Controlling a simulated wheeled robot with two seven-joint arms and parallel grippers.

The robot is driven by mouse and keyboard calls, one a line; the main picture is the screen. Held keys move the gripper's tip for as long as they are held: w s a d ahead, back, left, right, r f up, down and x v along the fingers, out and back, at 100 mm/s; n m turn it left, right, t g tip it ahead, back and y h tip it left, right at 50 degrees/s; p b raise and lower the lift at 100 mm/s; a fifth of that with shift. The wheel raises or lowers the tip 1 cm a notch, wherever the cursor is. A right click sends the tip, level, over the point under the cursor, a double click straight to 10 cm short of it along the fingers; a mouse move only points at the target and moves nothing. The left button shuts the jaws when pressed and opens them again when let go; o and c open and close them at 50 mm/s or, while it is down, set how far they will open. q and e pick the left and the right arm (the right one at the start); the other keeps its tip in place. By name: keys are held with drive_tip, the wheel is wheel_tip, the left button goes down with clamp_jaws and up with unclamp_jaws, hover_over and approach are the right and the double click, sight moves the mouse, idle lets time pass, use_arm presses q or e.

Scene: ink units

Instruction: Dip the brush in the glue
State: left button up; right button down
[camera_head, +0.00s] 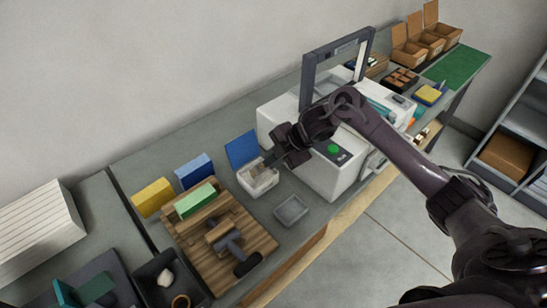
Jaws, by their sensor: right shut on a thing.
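A small open white box (262,186) with a raised blue lid (242,149) stands on the bench in front of the white machine; it may be the glue container, but I cannot read any label. My right gripper (270,158) is shut just above and at the right edge of this box, pointing down to the left. What it holds is small and dark and mostly hidden by the fingers; it may be the brush. I cannot tell whether its tip touches the box's contents. My left gripper is not in view.
A white machine (320,176) with a green button and grey frame stands right of the box. A small grey tray (291,209) lies near the front edge. A wooden board (255,232) with a dark-handled tool, and yellow (153,197) and blue (194,170) boxes, are left.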

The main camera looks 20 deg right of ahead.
drive_tip(key=shift+f, duration=0.4)
idle(1.1)
wheel_tip(320, 180, up, 7)
drive_tip(key=p, duration=0.6)
idle(0.3)
idle(0.6)
